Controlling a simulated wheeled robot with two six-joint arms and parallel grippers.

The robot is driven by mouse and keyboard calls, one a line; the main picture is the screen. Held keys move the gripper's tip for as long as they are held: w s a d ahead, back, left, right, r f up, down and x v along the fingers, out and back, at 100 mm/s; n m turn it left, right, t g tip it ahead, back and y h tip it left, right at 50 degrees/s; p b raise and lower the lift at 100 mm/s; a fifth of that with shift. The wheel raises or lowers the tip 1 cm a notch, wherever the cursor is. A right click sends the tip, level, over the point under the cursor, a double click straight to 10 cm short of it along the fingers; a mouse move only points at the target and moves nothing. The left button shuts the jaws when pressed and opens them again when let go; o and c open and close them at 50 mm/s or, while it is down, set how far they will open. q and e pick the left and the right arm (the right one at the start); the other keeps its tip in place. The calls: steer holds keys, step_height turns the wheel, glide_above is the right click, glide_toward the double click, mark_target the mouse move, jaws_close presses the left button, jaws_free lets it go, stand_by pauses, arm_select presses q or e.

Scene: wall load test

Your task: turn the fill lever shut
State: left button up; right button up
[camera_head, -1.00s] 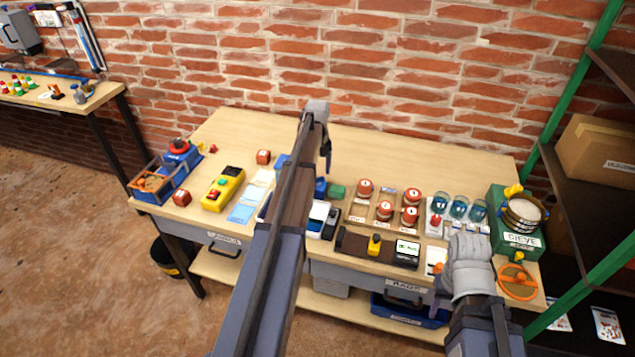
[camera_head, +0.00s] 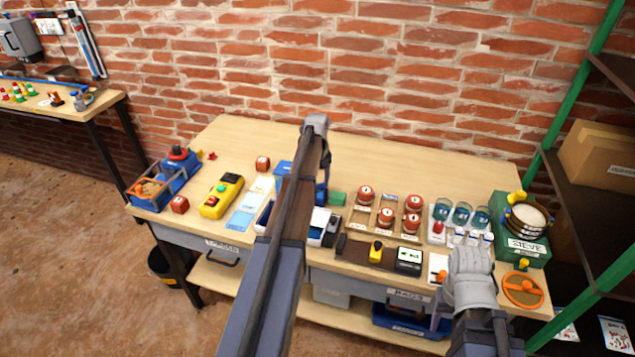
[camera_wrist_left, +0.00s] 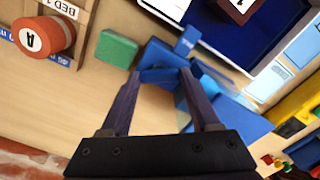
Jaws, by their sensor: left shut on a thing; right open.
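A blue lever (camera_wrist_left: 160,75) lies between the fingertips of my left gripper (camera_wrist_left: 158,78) in the left wrist view, and the gripper is shut on it. The lever joins a larger blue body (camera_wrist_left: 235,120). In the head view this blue body (camera_head: 283,169) is partly covered by my left arm, and my left gripper (camera_head: 323,186) reaches down beside it. The lever's exact angle is hard to tell. My right gripper (camera_head: 440,318) is open above the front right of the bench, with its fingers mostly hidden by its wrist.
A green block (camera_wrist_left: 117,48) lies close to the lever. A tray (camera_head: 392,198) with several red-lidded jars stands to the right, then glasses (camera_head: 461,211) and a green sieve unit (camera_head: 520,240). The back of the bench (camera_head: 410,155) is clear.

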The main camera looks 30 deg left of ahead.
arm_select(q)
steer(key=shift+c, duration=1.2)
steer(key=shift+m, duration=3.4)
steer(key=o, duration=1.1)
